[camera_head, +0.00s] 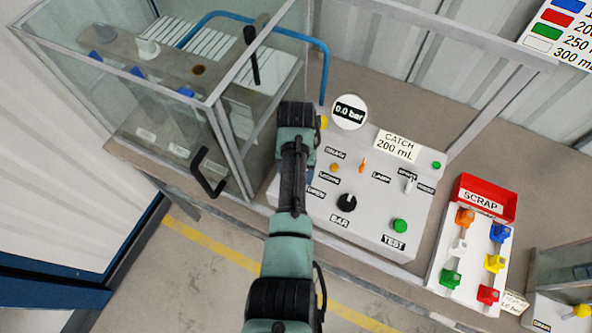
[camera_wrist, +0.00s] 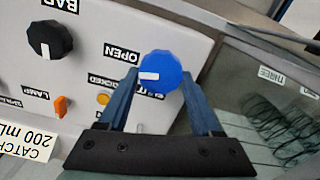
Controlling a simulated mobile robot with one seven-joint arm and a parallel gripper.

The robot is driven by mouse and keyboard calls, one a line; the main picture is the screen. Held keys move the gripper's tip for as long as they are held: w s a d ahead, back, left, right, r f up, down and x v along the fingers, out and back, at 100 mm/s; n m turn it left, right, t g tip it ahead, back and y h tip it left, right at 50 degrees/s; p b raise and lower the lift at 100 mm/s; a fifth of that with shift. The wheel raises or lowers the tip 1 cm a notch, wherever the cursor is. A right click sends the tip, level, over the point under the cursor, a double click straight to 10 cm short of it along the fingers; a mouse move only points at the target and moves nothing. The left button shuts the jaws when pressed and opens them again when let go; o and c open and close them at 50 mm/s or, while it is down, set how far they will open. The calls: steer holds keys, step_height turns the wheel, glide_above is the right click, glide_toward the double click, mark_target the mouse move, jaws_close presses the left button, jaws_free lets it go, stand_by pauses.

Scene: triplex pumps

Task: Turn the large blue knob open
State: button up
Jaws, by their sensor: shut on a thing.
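The large blue knob (camera_wrist: 163,68) is faceted and sits on the white panel in the wrist view. It lies between the two blue fingers of my gripper (camera_wrist: 158,76), which is shut on it. A white mark on the knob points left in the wrist view. An OPEN label (camera_wrist: 122,53) is up and left of the knob. Another label beside the knob is partly covered. In the head view my arm hangs over the left part of the white control panel (camera_head: 375,225) and hides the knob.
A black BAR knob (camera_head: 346,203), a green TEST button (camera_head: 400,226) and small orange switches (camera_head: 362,166) are on the panel. A glass cabinet (camera_head: 215,140) with a black handle (camera_head: 207,172) stands close on the left. A red SCRAP bin (camera_head: 484,199) and coloured parts are at right.

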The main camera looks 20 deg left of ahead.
steer(key=shift+w+r+m, duration=0.1)
steer(key=shift+m, duration=1.1)
steer(key=o, duration=1.4)
step_height(320, 180, up, 13)
steer(key=shift+f+b, duration=0.1)
steer(key=shift+b, duration=0.5)
